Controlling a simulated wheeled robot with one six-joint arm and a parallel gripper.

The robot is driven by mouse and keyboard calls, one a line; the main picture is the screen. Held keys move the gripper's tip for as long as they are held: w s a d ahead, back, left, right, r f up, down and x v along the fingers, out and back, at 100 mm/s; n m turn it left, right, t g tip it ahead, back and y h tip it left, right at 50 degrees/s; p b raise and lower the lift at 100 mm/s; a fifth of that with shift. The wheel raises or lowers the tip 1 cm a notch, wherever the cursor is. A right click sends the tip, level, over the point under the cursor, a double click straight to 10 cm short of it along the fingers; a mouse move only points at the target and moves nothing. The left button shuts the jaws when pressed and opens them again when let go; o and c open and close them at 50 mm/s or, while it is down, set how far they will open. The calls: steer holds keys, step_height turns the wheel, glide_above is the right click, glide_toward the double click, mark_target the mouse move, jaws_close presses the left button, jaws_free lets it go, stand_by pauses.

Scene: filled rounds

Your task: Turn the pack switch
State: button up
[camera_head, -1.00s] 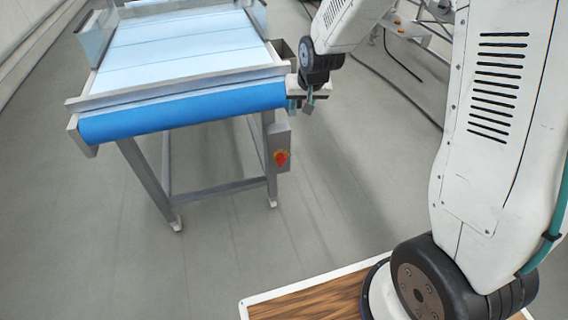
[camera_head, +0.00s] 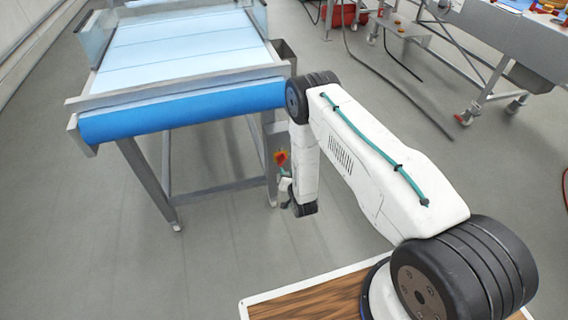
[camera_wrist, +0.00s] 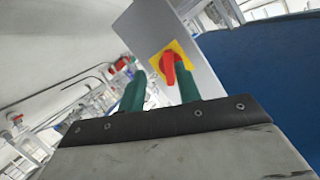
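The pack switch is a red knob on a yellow plate (camera_head: 281,157), on a grey box at the conveyor's near right leg. In the wrist view the red knob (camera_wrist: 169,66) shows upright in front of the green fingertips, on the grey box (camera_wrist: 152,28). My gripper (camera_wrist: 158,88) has its two green fingers apart, with nothing seen between them. The right finger overlaps the plate's lower edge in the picture; I cannot tell whether it touches. In the head view my gripper is mostly hidden behind my forearm, low beside the leg.
The conveyor (camera_head: 185,45) with its blue front roller (camera_head: 180,112) stands at left, its legs close to my arm. A second metal machine (camera_head: 490,40) and a black cable (camera_head: 395,85) on the floor are at right.

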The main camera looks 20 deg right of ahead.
mark_target(283, 162)
steer(key=w+t, duration=0.2)
steer(key=w, duration=0.1)
steer(key=w+t, duration=0.1)
steer(key=w, duration=0.1)
steer(key=shift+w+r+m, duration=0.25)
steer(key=shift+r+m, duration=0.1)
steer(key=shift+m, duration=0.05)
jaws_close()
